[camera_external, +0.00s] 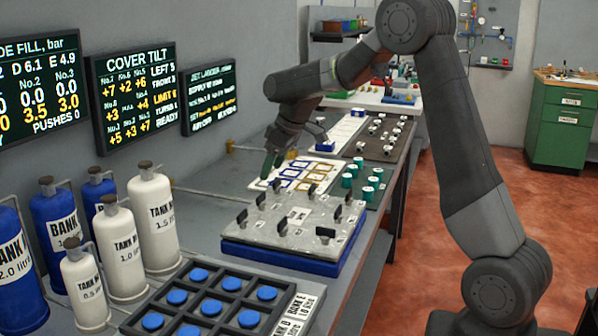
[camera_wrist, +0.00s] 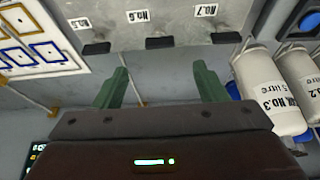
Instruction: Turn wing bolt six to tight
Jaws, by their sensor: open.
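A grey metal cover plate (camera_external: 262,232) with several black wing bolts lies on a blue base (camera_external: 280,260) on the bench. In the wrist view the plate's edge (camera_wrist: 180,22) shows at the top, with upside-down labels No.5, No.6 and No.7. The black wing bolt six (camera_wrist: 160,42) is by label No.6, between bolt five (camera_wrist: 96,47) and bolt seven (camera_wrist: 226,37). My gripper (camera_wrist: 163,70) is open and empty, its green fingers either side of bolt six's line and apart from it. In the external view my gripper (camera_external: 273,163) is above the bench, beyond the plate.
White tanks (camera_external: 152,215) and blue banks stand to the left. A card with framed squares (camera_external: 297,175) lies behind the plate, and a tray of blue caps (camera_external: 208,307) in front. The cover tilt screen (camera_external: 137,95) shows numbers and READY.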

